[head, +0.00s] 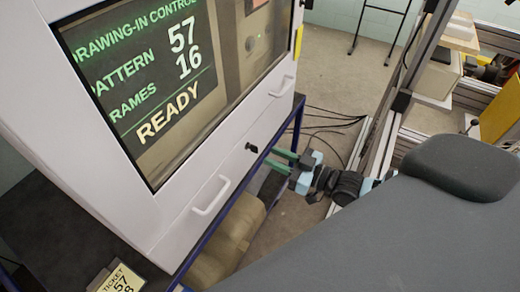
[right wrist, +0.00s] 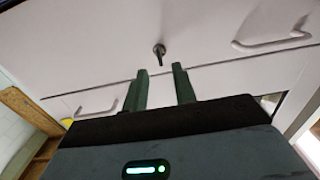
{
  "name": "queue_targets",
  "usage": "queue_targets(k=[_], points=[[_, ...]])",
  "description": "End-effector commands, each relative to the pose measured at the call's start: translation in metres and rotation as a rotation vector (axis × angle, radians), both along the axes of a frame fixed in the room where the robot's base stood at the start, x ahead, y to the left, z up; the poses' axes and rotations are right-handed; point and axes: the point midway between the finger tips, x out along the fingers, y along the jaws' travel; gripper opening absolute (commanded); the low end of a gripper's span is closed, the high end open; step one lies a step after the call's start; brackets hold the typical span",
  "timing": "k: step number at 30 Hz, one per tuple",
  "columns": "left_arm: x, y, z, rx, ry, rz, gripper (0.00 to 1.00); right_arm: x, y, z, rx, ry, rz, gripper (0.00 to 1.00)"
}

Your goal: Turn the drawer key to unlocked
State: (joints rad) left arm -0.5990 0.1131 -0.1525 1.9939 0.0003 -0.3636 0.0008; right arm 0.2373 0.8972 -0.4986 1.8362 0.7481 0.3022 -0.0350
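The drawer key (head: 251,147) is a small dark key standing out from the white cabinet front, near the seam above the drawer. It also shows in the right wrist view (right wrist: 159,50), just beyond my fingertips. My right gripper (head: 279,158) is in front of the cabinet, a little below and right of the key. Its two green fingers are apart with nothing between them, and in the right wrist view (right wrist: 163,70) the key lies ahead of the gap, not between them. The drawer (head: 185,226) looks shut and has a white handle (head: 211,196). My left gripper is not in view.
The cabinet's screen (head: 150,75) reads READY with pattern 57. Another handle (head: 283,86) is at the upper right of the cabinet. A ticket (head: 118,279) lies at the lower left. Dark cables (head: 335,118) lie on the floor, and a metal frame (head: 400,100) stands at the right.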

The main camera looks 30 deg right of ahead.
Motion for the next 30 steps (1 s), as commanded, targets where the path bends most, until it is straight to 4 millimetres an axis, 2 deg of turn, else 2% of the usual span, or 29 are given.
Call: queue_targets(k=[3, 10, 15, 24, 30], points=[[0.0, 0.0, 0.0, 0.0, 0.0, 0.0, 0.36, 0.016, 0.009, 0.001, 0.002, -0.003, -0.001, 0.27], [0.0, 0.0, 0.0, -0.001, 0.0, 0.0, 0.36, 0.038, 0.022, 0.001, 0.002, -0.001, -0.001, 0.27], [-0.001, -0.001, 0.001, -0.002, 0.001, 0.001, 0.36, 0.045, 0.027, 0.0, 0.001, 0.0, 0.0, 0.27], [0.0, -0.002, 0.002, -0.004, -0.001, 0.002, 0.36, 0.047, 0.028, 0.0, 0.001, 0.001, 0.0, 0.27], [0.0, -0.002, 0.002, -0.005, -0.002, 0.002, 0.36, 0.046, 0.027, 0.0, 0.001, 0.001, 0.0, 0.02]])
